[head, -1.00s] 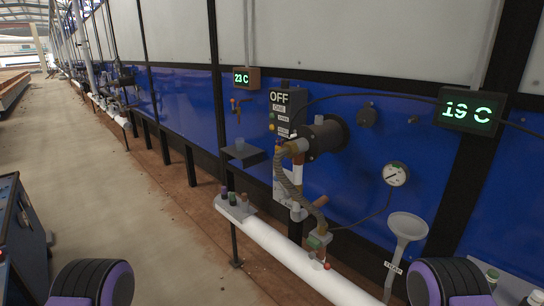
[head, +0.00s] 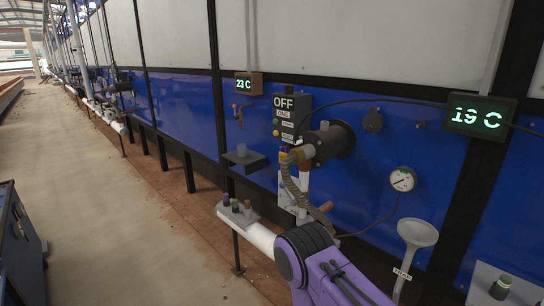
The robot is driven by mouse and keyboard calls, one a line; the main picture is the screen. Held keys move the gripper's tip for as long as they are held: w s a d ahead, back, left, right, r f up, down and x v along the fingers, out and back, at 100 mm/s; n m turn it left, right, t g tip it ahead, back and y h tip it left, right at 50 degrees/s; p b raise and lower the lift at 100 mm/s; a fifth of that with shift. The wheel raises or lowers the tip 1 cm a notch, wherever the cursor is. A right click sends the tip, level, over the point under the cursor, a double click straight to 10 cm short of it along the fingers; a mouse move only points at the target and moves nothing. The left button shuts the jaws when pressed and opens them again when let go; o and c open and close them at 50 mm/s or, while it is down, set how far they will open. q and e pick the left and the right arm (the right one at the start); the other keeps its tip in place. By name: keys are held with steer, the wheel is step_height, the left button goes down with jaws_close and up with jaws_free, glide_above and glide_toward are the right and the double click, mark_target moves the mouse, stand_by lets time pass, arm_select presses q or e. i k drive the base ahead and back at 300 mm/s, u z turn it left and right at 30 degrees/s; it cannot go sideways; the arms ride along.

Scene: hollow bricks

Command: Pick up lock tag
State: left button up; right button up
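No object is clearly readable as the lock tag. A small white label with dark lettering (head: 402,274) sits on the stem of a grey funnel-shaped piece (head: 418,234) at the lower right; its text is too small to read surely. A white plate (head: 287,192) shows partly behind the hose on the blue wall. My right arm, purple with a dark round joint, comes up from the bottom right and covers the lower end of the hose and part of the white pipe. Neither gripper's fingers show in the head view.
A white pipe (head: 259,238) runs along the wall, with a small shelf of little bottles (head: 236,207) on it. A control box marked OFF (head: 290,103), a gauge (head: 402,179) and two temperature displays (head: 479,118) are on the wall.

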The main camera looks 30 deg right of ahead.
mark_target(282, 155)
steer(key=i, duration=3.75)
steer(key=z, duration=2.1)
